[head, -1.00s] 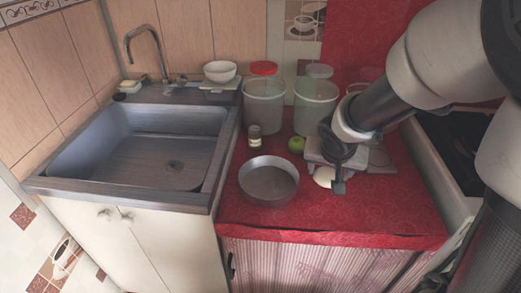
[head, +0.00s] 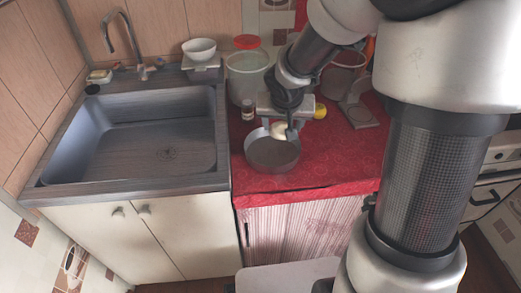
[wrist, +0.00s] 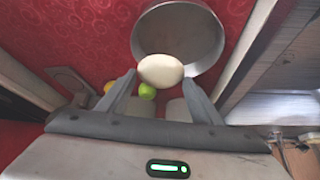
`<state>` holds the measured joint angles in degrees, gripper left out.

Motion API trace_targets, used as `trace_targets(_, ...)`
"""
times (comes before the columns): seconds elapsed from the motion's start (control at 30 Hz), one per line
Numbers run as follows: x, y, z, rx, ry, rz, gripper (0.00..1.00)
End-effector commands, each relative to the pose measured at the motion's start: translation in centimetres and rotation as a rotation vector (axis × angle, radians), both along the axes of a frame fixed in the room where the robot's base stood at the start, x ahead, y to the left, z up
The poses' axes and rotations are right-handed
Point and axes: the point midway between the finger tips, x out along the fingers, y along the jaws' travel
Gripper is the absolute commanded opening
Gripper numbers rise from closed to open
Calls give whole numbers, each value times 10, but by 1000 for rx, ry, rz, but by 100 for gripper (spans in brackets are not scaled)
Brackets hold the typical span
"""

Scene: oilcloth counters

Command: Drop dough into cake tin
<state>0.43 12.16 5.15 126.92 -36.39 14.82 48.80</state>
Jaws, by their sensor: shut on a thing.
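The cake tin (head: 273,158), a round grey metal pan, sits on the red oilcloth counter just right of the sink. My gripper (head: 284,131) is shut on the dough (head: 278,129), a pale rounded lump, and holds it at the tin's back rim. In the wrist view the dough (wrist: 160,70) sits between my two fingertips (wrist: 160,78) and overlaps the edge of the tin (wrist: 185,30). The tin's visible inside looks empty. How high the dough is above the rim is hard to tell.
A sink (head: 140,140) lies to the left. A small jar (head: 247,109) and a tall clear container (head: 246,75) stand behind the tin. A yellow object (head: 320,111) is right of my gripper. A green round fruit (wrist: 147,91) shows in the wrist view. The counter's front right is clear.

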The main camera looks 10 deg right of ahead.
Motion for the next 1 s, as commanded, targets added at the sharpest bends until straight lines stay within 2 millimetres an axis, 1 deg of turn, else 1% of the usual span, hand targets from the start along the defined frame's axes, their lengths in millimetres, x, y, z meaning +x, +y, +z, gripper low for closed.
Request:
trace_targets(0.13, 2, -1, 2, 0, -1, 0, 29)
trace_targets(0.27, 3, -2, -2, 0, -1, 0, 29)
trace_targets(0.47, 2, -1, -20, 0, -1, 0, 29)
trace_targets(0.73, 2, -1, -52, -1, -1, 1, 29)
trace_targets(0.83, 2, -2, -58, -1, -1, 1, 29)
trace_targets(1.0, 3, -1, -58, 0, -1, -1, 29)
